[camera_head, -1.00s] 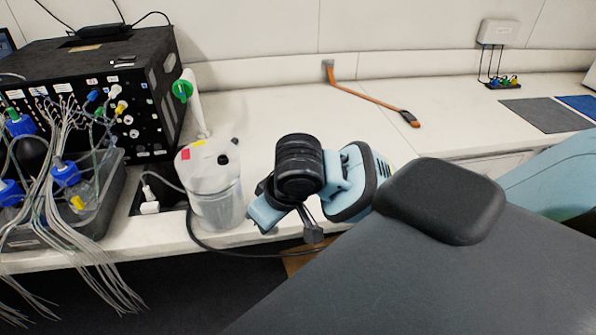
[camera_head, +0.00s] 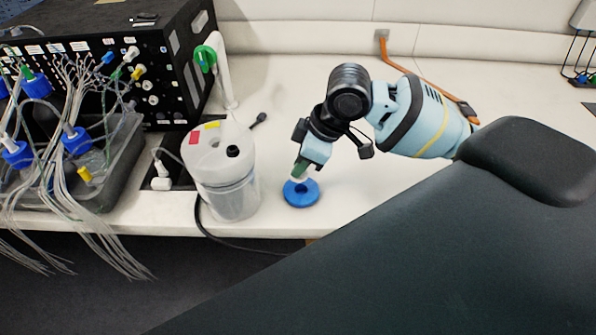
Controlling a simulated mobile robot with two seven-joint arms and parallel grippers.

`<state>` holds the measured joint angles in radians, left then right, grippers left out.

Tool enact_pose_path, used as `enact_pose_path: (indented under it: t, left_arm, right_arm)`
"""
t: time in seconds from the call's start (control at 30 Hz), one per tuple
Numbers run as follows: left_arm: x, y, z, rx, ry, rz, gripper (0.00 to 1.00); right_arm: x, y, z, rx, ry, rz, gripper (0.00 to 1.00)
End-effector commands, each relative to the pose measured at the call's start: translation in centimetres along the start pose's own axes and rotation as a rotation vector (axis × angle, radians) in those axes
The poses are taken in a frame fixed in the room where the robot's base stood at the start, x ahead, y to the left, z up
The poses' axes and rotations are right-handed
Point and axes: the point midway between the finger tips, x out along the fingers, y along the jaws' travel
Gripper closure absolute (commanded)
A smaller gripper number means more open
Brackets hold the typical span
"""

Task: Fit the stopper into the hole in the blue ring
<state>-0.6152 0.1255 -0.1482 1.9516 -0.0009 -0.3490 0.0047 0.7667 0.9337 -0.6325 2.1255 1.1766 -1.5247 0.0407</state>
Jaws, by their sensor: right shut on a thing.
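A blue ring (camera_head: 302,197) lies flat on the white bench near its front edge, to the right of the clear container. My right gripper (camera_head: 300,172) points down just above the ring. It is shut on a small stopper (camera_head: 297,179), of which only a pale lower part shows close over the ring's middle. I cannot tell whether the stopper is in the hole or just above it, as the fingers hide most of it. My left gripper is not in view.
A clear container (camera_head: 232,200) with a pale lid stands left of the ring. A black instrument box (camera_head: 180,45) and a grey tray of tubed bottles (camera_head: 120,150) are further left. An orange cable (camera_head: 400,68) runs behind my right arm.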

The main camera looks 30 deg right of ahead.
Motion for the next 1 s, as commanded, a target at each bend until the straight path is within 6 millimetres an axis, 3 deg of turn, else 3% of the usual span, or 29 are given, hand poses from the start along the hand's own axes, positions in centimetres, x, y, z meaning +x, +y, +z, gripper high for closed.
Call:
enact_pose_path:
  t: [0.2, 0.57, 0.93, 1.0]
  left_arm:
    - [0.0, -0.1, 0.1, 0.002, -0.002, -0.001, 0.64]
    - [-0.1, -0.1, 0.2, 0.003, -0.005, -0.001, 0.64]
    - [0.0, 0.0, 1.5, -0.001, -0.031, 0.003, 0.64]
    - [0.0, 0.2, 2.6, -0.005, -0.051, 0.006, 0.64]
  right_arm:
    - [-1.2, 1.3, -0.1, -0.140, 0.000, -0.056, 1.00]
    - [-1.3, 1.4, -0.1, -0.175, -0.002, -0.073, 1.00]
    - [1.1, 1.4, 1.0, -0.173, -0.005, -0.075, 1.00]
    - [1.9, 1.4, 1.4, -0.173, -0.008, -0.077, 1.00]
